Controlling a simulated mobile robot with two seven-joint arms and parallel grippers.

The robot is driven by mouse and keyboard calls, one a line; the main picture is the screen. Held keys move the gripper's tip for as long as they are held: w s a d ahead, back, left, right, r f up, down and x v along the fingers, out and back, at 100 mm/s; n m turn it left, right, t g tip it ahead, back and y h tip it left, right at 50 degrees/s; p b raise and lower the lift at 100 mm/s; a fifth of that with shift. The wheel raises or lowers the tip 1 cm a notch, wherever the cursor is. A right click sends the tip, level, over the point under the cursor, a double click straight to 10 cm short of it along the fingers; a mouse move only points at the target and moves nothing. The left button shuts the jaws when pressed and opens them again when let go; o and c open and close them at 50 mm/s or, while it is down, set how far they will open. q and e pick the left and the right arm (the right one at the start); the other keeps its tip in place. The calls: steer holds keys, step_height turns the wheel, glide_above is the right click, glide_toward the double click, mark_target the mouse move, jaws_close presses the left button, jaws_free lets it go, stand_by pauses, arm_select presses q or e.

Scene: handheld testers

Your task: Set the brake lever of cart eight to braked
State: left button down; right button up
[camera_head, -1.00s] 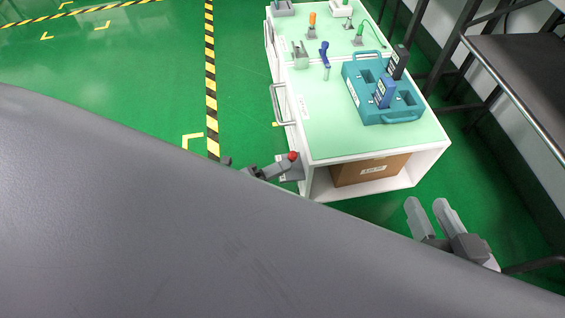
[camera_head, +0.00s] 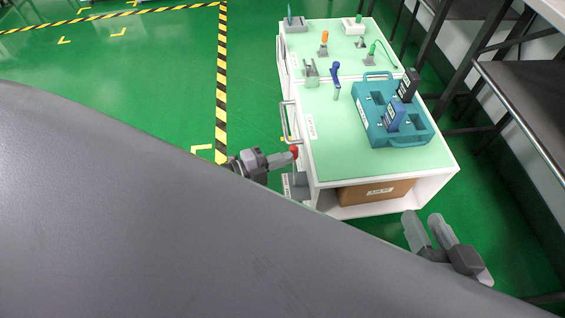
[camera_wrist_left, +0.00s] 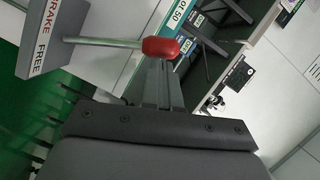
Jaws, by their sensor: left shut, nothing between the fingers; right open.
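The brake lever has a red knob (camera_head: 294,151) on a thin metal rod, at the near left corner of the white cart (camera_head: 375,165). Its grey housing (camera_head: 297,187) sits low beside the cart. In the left wrist view the knob (camera_wrist_left: 167,47) is just beyond the fingertips, the rod (camera_wrist_left: 105,42) running left to the housing (camera_wrist_left: 50,38), marked BRAKE and FREE. Which mark the lever lines up with I cannot tell. My left gripper (camera_head: 289,158) is shut and empty, its tips at the knob; contact is unclear. My right gripper (camera_head: 421,225) is open and empty, below the cart's right front.
A teal tray (camera_head: 418,138) with blue (camera_head: 394,114) and dark handheld testers (camera_head: 408,84) lies on the green cart top. A cart handle (camera_head: 288,122) sticks out on the left side. Dark shelving (camera_head: 535,95) stands at right. Green floor at left is open.

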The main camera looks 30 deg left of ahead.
arm_select(q)
steer(key=shift+w+a+f, duration=0.1)
steer(key=shift+w+a, duration=0.15)
arm_select(e)
steer(key=shift+w+r, duration=0.1)
steer(key=shift+r, duration=0.1)
arm_select(q)
steer(key=shift+w+a, duration=0.1)
arm_select(e)
steer(key=shift+f, duration=0.1)
